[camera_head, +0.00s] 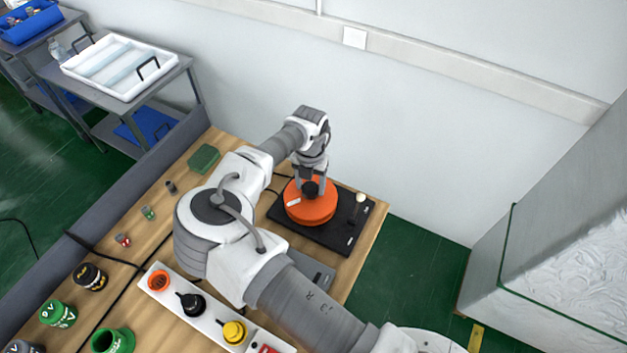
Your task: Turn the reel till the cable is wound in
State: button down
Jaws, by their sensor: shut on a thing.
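The orange reel (312,210) lies flat on a black base plate (337,240) near the right end of the wooden table. A small light label shows on its top left. My gripper (311,186) points down over the reel and is shut on a dark knob (311,188) on its top. A thin black cable (272,190) shows just left of the reel; my arm hides part of the area around it, and I cannot tell how much is wound in.
A small pale-topped post (360,197) stands on the plate right of the reel. A white button panel (195,305), several jars and a green block (204,158) are on the table (365,258). A white wall rises behind.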

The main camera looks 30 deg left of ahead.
aim_at(310, 188)
dwell(0.3)
jog(key=shift+c, duration=0.6)
grip_release()
notch_tip(310, 188, up, 17)
jog(key=shift+r, duration=0.2)
